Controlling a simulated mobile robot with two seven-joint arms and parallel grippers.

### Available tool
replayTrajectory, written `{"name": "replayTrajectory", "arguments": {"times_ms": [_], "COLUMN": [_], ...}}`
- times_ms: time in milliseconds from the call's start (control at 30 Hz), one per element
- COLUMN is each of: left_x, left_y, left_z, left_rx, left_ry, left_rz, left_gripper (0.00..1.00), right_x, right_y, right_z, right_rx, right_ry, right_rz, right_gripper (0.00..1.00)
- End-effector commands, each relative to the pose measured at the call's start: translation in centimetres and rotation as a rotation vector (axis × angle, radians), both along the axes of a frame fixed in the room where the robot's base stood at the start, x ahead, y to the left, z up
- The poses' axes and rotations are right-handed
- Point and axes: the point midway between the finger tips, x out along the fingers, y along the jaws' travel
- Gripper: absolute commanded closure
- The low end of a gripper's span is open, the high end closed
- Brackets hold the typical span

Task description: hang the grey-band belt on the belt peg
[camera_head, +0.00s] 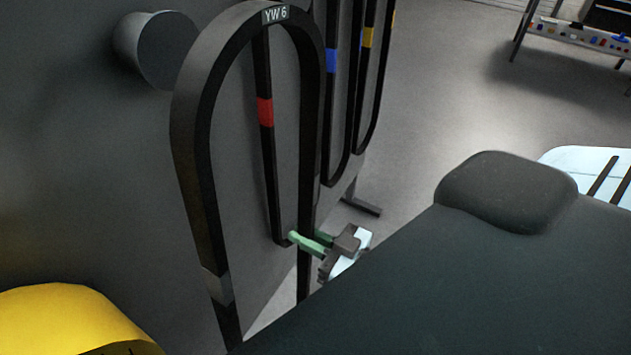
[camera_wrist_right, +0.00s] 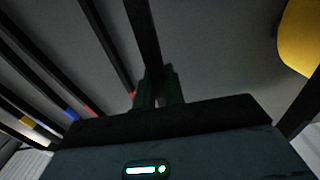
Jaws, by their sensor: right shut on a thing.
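The grey-band belt (camera_head: 187,130) is a tall black loop with a "YW 6" label at its top and a grey band on its lower left strand. Its lower end is out of view. The belt peg (camera_head: 165,50) is probably the grey cylinder sticking out of the dark panel. In the head view it lies left of the belt, outside the loop. My right gripper (camera_head: 308,241), with green fingers, is shut on the belt's right strand. The wrist view shows the strand (camera_wrist_right: 143,40) running up from between the fingers (camera_wrist_right: 158,88). My left gripper is not in view.
A red-band belt (camera_head: 265,112), a blue-band belt (camera_head: 331,60) and a yellow-band belt (camera_head: 368,38) hang behind and to the right. A yellow rounded object (camera_head: 70,315) is at lower left. A shelf with small parts (camera_head: 580,36) stands far right, beyond open floor.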

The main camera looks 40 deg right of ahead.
Motion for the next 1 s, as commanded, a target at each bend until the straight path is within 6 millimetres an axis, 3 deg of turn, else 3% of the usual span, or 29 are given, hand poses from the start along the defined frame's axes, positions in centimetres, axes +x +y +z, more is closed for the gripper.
{"name": "replayTrajectory", "arguments": {"times_ms": [1000], "left_x": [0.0], "left_y": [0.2], "left_z": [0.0], "left_rx": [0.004], "left_ry": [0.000], "left_rz": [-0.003], "left_gripper": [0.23], "right_x": [6.5], "right_y": [2.7], "right_z": [0.1], "right_rx": [0.004], "right_ry": [-0.003], "right_rz": [0.000], "right_gripper": [1.00]}}
